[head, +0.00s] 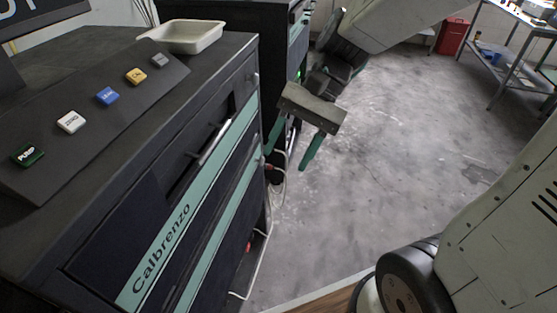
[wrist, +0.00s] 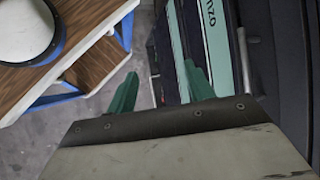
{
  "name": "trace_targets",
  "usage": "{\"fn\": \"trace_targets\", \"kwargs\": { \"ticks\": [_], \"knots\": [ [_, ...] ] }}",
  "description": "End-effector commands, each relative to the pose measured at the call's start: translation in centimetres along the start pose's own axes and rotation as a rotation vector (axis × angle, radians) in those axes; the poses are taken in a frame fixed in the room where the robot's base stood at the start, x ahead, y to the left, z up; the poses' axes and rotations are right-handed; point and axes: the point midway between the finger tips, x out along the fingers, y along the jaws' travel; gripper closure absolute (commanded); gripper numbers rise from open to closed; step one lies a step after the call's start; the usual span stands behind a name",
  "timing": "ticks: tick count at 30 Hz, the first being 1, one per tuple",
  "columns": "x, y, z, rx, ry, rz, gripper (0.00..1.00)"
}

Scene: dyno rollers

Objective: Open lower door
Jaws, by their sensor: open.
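The dark Calbrenzo cabinet (head: 130,240) fills the left of the head view, its front crossed by teal stripes. Its lower front panel (head: 225,225) lies below the upper stripe and looks closed; the lower part is cut off by the picture edge. My gripper (head: 287,158) is open and empty, in front of the cabinet's far end, with green fingers pointing down. In the wrist view, my gripper (wrist: 160,68) has its fingers apart, and the right finger overlaps the teal-striped front (wrist: 195,45). A grey vertical bar handle (wrist: 246,60) shows right of the stripe. I cannot tell whether anything touches.
A bar handle (head: 215,143) sits on the upper front. A white tray (head: 190,36) and several coloured buttons are on top. Cables (head: 280,178) hang at the far corner. A wooden table (wrist: 85,65) stands left in the wrist view. Concrete floor (head: 400,150) is open to the right.

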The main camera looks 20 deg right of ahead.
Motion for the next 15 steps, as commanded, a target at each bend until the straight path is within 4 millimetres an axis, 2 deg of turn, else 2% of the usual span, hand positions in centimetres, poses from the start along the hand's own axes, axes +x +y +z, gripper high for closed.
{"fn": "trace_targets", "kwargs": {
  "ticks": [1,8,11,15],
  "knots": [
    [0.4,-0.5,-1.8,0.070,-0.053,-0.056,0.48],
    [1.8,-2.5,-9.9,0.371,-0.259,-0.347,0.48],
    [2.6,-2.6,-14.0,0.503,-0.339,-0.477,0.48],
    [4.1,-1.8,-20.1,0.691,-0.438,-0.660,0.48]
  ]
}}
